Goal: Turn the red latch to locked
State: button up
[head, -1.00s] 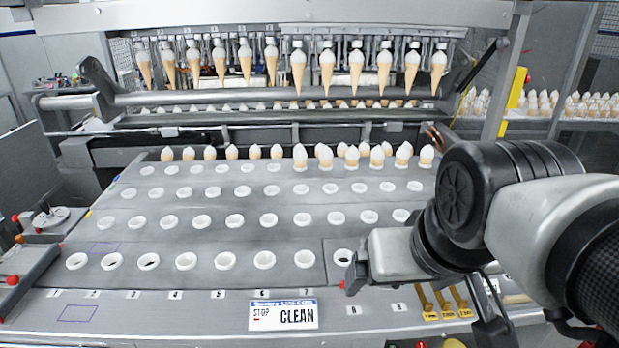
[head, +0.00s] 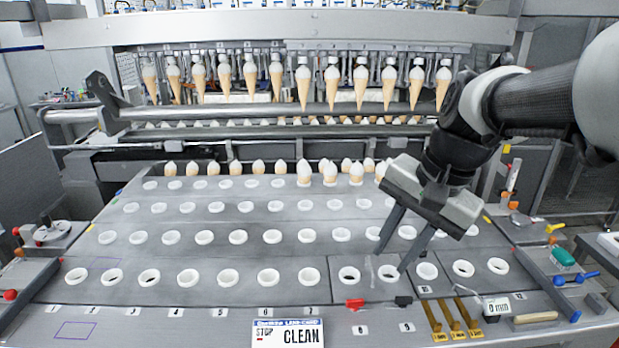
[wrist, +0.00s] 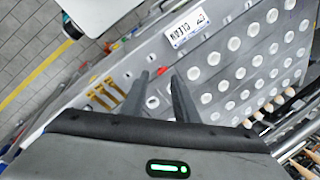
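The red latch (head: 354,304) is a small red piece on the front strip of the panel, just below the ring holes and right of the number 7. A small dark piece (head: 403,301) lies to its right on the same strip. My gripper (head: 390,262) points down over the front rows of holes, above and slightly right of the latch. Its two fingers are apart with nothing seen between them. In the wrist view, the red latch (wrist: 162,70) shows just beyond and between the open fingertips (wrist: 160,76). The gripper is apart from the latch.
A STOP/CLEAN sign (head: 287,334) lies at the front edge, left of the latch. Ice cream cones (head: 330,172) stand in the back row; more hang overhead (head: 361,80).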

jog(key=w+d+f+m+g+y, duration=0.1)
jog(key=w+d+f+m, duration=0.1)
jog(key=w+f+m, duration=0.3)
jog(key=w+d+f+m+g+y, duration=0.1)
jog(key=w+d+f+m, duration=0.25)
jog(key=w, duration=0.45)
jog(key=b, duration=0.3)
send_near(356, 300)
jog(key=shift+m, duration=0.25)
jog(key=x, duration=0.8)
jog(key=shift+f, duration=0.2)
grip_shut()
